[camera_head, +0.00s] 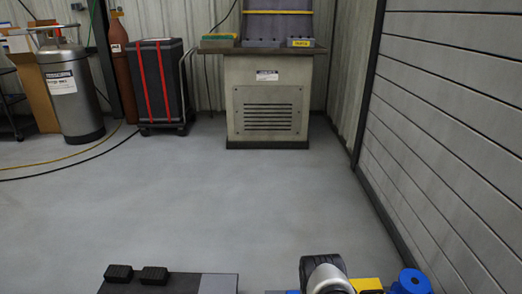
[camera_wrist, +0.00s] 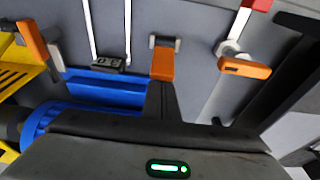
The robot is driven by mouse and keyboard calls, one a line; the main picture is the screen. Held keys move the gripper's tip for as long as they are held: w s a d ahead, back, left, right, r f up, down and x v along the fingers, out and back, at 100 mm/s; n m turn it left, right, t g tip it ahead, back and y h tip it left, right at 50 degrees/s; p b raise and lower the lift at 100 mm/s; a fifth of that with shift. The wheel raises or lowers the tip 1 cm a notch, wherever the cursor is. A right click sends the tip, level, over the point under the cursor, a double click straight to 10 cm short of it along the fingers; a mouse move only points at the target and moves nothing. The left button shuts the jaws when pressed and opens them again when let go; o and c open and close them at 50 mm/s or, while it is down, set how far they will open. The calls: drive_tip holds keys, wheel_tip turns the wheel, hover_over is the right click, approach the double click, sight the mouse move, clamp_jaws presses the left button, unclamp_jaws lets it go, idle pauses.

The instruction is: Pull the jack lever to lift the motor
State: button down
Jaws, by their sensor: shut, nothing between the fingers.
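My gripper (camera_wrist: 162,68) points up the wrist view, its dark narrow fingers closed and empty in the middle, with an orange piece at their end. To its right, a grey joint with an orange block carries a pale rod with a red end (camera_wrist: 258,5); this may be the jack lever, but I cannot be sure. It is apart from my fingers. A blue bar (camera_wrist: 115,92) and a blue ribbed round part (camera_wrist: 40,120) lie left of the fingers; I cannot tell whether they belong to the motor or jack. In the head view a blue round part (camera_head: 410,282) shows at the bottom right.
A yellow slotted part (camera_wrist: 15,70) and another orange block (camera_wrist: 32,42) are at the wrist view's left. In the head view, a grey cabinet (camera_head: 267,100), black case (camera_head: 160,82) and gas cylinder (camera_head: 70,95) stand at the back. A slatted wall (camera_head: 450,130) bounds the right. The middle floor is clear.

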drive_tip(key=shift+s+f, duration=0.15)
drive_tip(key=shift+s, duration=0.2)
